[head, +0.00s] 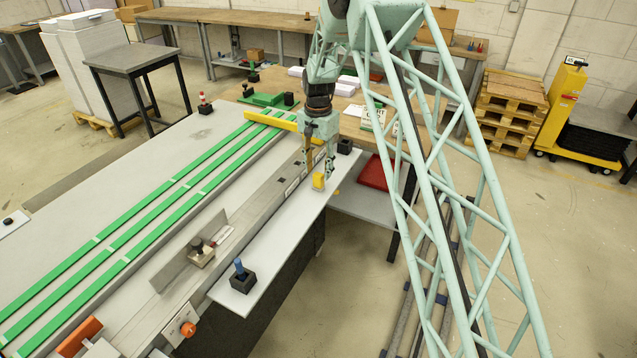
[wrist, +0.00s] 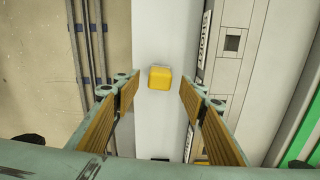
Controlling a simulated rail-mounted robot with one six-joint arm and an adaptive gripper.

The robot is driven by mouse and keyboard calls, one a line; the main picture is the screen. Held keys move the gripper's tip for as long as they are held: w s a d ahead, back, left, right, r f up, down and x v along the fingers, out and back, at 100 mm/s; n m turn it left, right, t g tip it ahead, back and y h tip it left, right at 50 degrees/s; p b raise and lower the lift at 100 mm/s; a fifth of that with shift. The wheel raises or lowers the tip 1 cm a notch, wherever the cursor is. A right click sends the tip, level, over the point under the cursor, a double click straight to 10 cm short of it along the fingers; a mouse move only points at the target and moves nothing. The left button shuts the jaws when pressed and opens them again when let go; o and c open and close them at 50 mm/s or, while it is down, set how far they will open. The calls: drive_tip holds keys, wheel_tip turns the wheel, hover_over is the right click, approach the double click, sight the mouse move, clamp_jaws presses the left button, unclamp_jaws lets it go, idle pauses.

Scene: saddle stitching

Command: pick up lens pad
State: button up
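A small yellow block (head: 318,181), which may be the lens pad, sits on the pale narrow shelf (head: 285,222) along the machine's front. In the wrist view the yellow block (wrist: 159,80) lies between and beyond my fingertips, with a paler edge on its far side. My gripper (head: 318,166) is above the shelf, close to the block in the head view. In the wrist view my gripper (wrist: 159,92) is open, with clear space on both sides of the block. No contact shows.
A black holder with a blue-topped tool (head: 242,278) stands at the shelf's near end. A black block (head: 344,146) is at its far end. The machine's grey rail (head: 250,205) runs beside the shelf. A red tray (head: 376,172) lies to the right.

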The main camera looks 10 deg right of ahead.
sight(319, 174)
drive_tip(key=shift+f, duration=0.1)
drive_tip(key=shift+f, duration=2.55)
drive_tip(key=shift+c, duration=0.2)
drive_tip(key=c, duration=0.9)
drive_tip(key=shift+r, duration=0.2)
drive_tip(key=shift+r, duration=1.65)
drive_tip(key=s+a, duration=0.1)
drive_tip(key=s, duration=0.4)
drive_tip(key=s+a+r, duration=0.1)
drive_tip(key=s, duration=0.4)
drive_tip(key=s+a, duration=0.1)
drive_tip(key=s, duration=0.4)
drive_tip(key=shift+s+r+b, duration=0.2)
drive_tip(key=shift+s+b, duration=0.1)
drive_tip(key=shift+b, duration=0.05)
